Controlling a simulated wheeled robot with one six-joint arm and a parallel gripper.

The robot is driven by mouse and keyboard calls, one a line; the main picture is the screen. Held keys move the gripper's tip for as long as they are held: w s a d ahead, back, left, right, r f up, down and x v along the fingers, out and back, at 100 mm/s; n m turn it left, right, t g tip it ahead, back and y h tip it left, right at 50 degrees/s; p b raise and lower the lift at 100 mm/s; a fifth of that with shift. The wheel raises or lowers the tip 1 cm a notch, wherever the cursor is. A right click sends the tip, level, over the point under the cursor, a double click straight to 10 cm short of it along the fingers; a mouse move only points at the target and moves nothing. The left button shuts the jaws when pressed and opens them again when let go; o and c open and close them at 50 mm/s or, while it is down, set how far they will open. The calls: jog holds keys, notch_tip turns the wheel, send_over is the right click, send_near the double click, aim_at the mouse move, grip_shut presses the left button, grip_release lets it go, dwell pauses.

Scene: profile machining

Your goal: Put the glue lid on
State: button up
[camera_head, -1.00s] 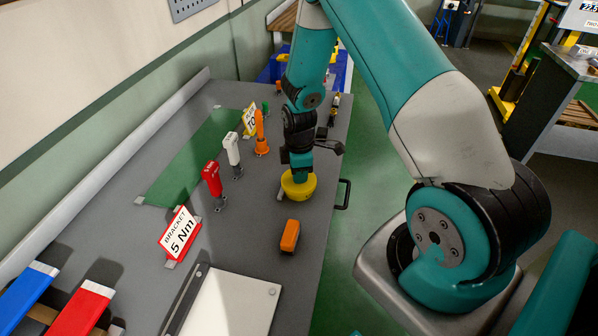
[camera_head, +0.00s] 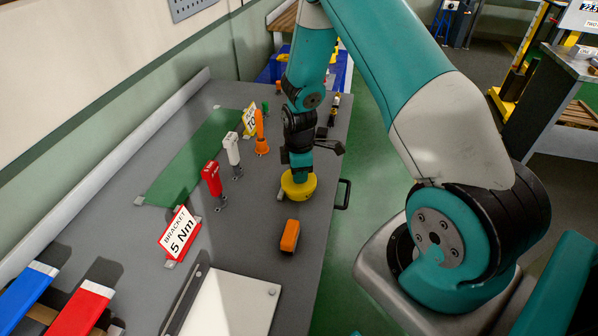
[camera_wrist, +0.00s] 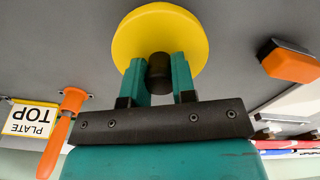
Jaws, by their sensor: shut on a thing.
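A round yellow piece (camera_head: 298,187), which I take for the glue lid, is under my gripper near the right edge of the grey bench. In the wrist view the yellow lid (camera_wrist: 190,35) is a wide disc with a dark knob (camera_wrist: 159,72) at its middle. My gripper (camera_wrist: 160,78) has its two teal fingers on either side of the knob, shut on it. In the head view my gripper (camera_head: 302,172) points straight down. The underside of the yellow piece is hidden, so I cannot tell whether it sits on a pot or on the bench.
An orange and black block (camera_head: 290,236) lies in front. An orange tool (camera_head: 261,135), a white tool (camera_head: 233,152) and a red tool (camera_head: 212,182) stand to the left, with a BRACKET sign (camera_head: 180,235). A white plate (camera_head: 232,302) lies at the front.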

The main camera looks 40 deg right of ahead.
jog(key=o, duration=1)
notch_tip(320, 180, up, 17)
jog(key=b, duration=0.3)
jog(key=shift+r+b, duration=0.2)
jog(key=shift+b, duration=0.15)
dwell(0.5)
